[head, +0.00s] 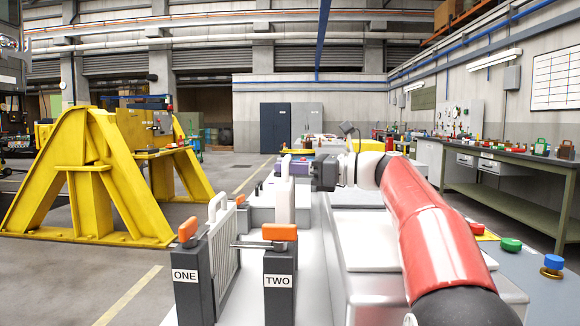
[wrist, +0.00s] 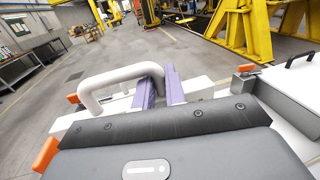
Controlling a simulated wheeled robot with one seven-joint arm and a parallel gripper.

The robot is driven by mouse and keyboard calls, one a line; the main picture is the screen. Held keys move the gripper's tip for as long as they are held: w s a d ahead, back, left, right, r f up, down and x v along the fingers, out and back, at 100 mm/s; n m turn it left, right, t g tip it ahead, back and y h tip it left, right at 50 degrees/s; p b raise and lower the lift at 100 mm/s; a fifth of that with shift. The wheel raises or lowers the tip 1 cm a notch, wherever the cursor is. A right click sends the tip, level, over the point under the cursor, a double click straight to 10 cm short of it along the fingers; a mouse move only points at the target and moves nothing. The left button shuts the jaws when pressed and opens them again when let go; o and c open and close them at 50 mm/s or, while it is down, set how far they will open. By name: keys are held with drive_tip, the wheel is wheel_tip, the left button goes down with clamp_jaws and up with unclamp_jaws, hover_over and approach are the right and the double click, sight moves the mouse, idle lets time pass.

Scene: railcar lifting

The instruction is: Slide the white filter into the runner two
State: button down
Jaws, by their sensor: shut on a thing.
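My gripper (head: 299,166) has purple fingers and is shut on the looped handle of a white filter (head: 284,202). In the wrist view, the white handle (wrist: 112,77) passes between the purple fingers (wrist: 160,88). The held filter looks upright, behind the post labelled TWO (head: 279,281) in the head view. I cannot tell whether its lower edge is in a slot, as the post hides it. Another white, ribbed filter with a handle (head: 219,203) stands between the posts labelled ONE (head: 187,276) and TWO.
Orange latches (head: 281,232) top the dark posts. A pale box-like housing (head: 375,262) lies under my red arm. Yellow stands (head: 92,185) are at left. A green bench (head: 515,170) with small items runs along the right. Grey floor is open at left.

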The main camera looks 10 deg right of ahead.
drive_tip(key=shift+f+b, duration=1.4)
drive_tip(key=shift+f, duration=1.05)
drive_tip(key=shift+f, duration=0.2)
drive_tip(key=shift+r+p, duration=1.55)
drive_tip(key=shift+p, duration=0.05)
drive_tip(key=shift+r+p, duration=0.3)
drive_tip(key=shift+r, duration=1.05)
wheel_tip(320, 180, down, 6)
drive_tip(key=b, duration=0.3)
drive_tip(key=shift+b, duration=0.4)
idle(1.0)
